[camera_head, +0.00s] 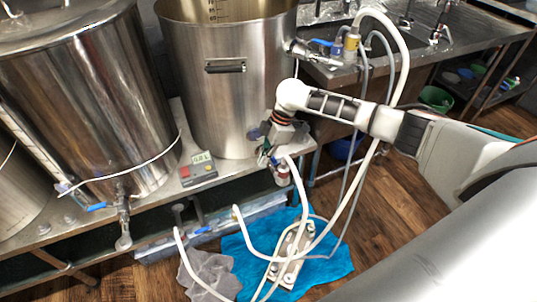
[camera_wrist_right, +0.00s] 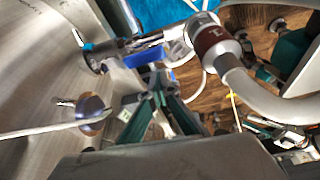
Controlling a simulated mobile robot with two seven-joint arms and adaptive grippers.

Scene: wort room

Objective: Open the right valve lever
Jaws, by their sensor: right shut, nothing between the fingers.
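The right valve sits low on the right steel kettle (camera_head: 222,110). In the right wrist view, its blue lever (camera_wrist_right: 145,57) lies alongside the metal valve body (camera_wrist_right: 118,52), which joins a red-brown hose coupling (camera_wrist_right: 213,42). In the head view the lever is largely hidden by my right gripper (camera_head: 265,157), and only the coupling (camera_head: 283,174) shows clearly below it. My right gripper's green fingers (camera_wrist_right: 158,92) are shut and empty, their tips very close to the blue lever; I cannot tell whether they touch it. My left gripper is not in view.
A white hose (camera_wrist_right: 270,100) runs from the coupling, close to my right gripper. The left kettle (camera_head: 95,100) has its own valve with a blue lever (camera_head: 96,207). A controller (camera_head: 198,170) stands on the steel bench between them. A plate chiller (camera_head: 291,255) lies on a blue cloth below.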

